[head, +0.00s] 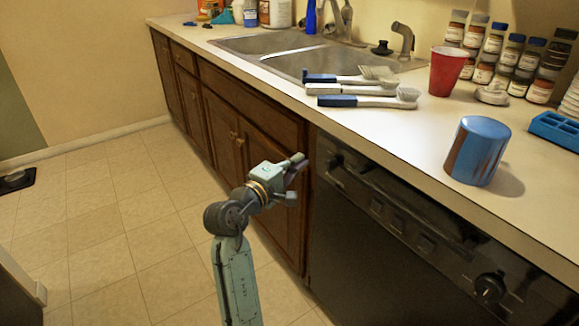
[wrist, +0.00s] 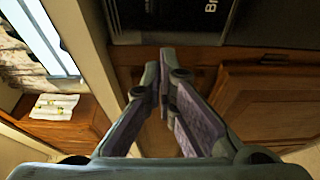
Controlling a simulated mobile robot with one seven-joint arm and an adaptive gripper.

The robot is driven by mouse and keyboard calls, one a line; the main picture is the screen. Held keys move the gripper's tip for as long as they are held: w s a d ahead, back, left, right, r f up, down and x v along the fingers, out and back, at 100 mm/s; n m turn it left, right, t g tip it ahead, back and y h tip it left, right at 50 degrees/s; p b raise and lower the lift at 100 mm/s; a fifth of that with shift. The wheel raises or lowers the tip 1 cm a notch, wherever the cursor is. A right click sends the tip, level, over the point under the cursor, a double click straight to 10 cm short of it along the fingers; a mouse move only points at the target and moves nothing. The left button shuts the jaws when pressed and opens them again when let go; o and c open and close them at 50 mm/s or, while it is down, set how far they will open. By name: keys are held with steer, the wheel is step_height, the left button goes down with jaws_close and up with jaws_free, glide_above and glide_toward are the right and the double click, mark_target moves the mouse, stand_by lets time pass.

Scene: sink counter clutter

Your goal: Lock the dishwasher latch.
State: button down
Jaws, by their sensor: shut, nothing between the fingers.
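The black dishwasher (head: 370,255) is built in under the counter at the right of the head view, and its front looks closed. A small dark lever, probably the latch (head: 334,163), sits at the upper left of its control panel; I cannot tell its position. My gripper (head: 295,178) is just left of the dishwasher, in front of the wooden cabinet doors and apart from the latch. In the wrist view my gripper (wrist: 164,72) is shut and empty, its fingertips close together. The dishwasher (wrist: 165,24) shows at the top there with part of a label; the latch cannot be made out.
Above the dishwasher, the counter (head: 400,125) holds a blue metallic cup (head: 477,151), a red cup (head: 447,71), brushes (head: 365,101) and spice jars (head: 507,58). Its front edge overhangs the panel. Wooden cabinets (head: 238,130) run leftward.

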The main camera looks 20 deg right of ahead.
mark_target(331, 166)
steer(key=d+p, duration=0.1)
steer(key=d, duration=0.3)
steer(key=shift+d, duration=0.25)
steer(key=shift+s+d, duration=0.15)
steer(key=shift+s, duration=0.3)
steer(key=s+p, duration=0.1)
steer(key=s, duration=0.1)
steer(key=s+d+p, duration=0.1)
steer(key=shift+s+d, duration=0.2)
steer(key=shift+s, duration=0.15)
steer(key=shift+s+d, duration=0.1)
